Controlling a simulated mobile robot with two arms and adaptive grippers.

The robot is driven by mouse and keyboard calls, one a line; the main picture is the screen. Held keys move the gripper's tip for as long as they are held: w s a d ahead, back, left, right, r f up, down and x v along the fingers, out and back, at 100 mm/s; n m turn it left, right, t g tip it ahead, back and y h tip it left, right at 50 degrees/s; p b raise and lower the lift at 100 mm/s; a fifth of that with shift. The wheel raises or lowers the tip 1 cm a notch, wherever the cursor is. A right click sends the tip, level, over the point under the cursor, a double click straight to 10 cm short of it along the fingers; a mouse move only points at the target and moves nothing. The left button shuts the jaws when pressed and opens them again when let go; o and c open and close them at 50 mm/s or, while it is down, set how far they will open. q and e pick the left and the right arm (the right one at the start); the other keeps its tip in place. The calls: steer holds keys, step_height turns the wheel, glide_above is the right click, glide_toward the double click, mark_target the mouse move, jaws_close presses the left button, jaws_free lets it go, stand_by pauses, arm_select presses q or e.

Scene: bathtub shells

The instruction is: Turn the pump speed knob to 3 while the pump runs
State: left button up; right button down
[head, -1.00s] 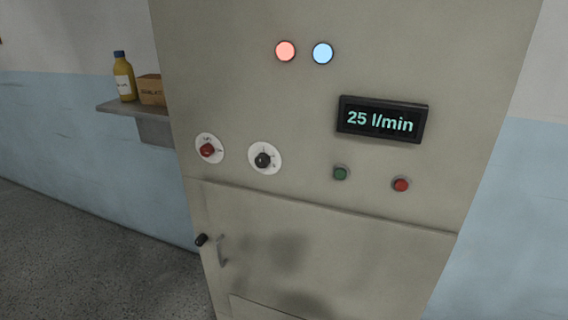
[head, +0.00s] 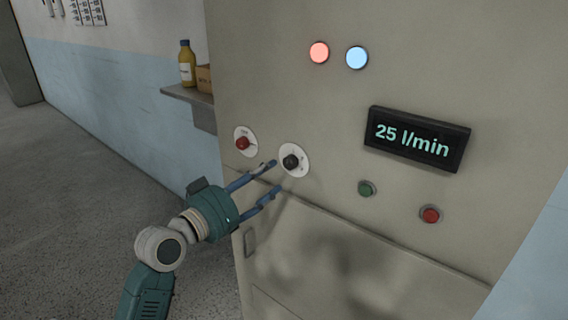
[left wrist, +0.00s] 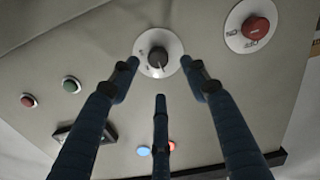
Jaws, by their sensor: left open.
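The black knob (head: 291,162) sits on a white round dial plate on the cabinet front; the scale marks are too small to read. In the left wrist view the black knob (left wrist: 158,58) is just beyond the fingertips, toward the top. My left gripper (head: 274,175) is open and empty, its fingers pointing at the black knob from the lower left, apart from it. The display (head: 418,138) reads 25 l/min. A red lamp (head: 319,52) and a blue lamp (head: 357,57) are lit above. My right gripper is not in view.
A red knob (head: 242,142) on its own plate is close left of the black knob. A green button (head: 366,188) and a red button (head: 430,214) are to the lower right. A shelf (head: 189,95) holds a yellow bottle (head: 187,65) and a box (head: 204,78).

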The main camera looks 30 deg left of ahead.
mark_target(288, 165)
arm_select(q)
steer(key=w, duration=0.2)
steer(key=w+p, duration=0.1)
steer(key=w, duration=0.1)
steer(key=w+d, duration=0.1)
steer(key=w, duration=0.1)
steer(key=shift+r, duration=0.1)
steer(key=shift+w+p, duration=0.35)
steer(key=shift+w, duration=0.1)
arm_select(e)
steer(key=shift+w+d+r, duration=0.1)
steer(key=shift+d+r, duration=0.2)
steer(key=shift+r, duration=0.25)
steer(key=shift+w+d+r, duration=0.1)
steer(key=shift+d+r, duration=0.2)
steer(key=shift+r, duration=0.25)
arm_select(q)
steer(key=c, duration=1.2)
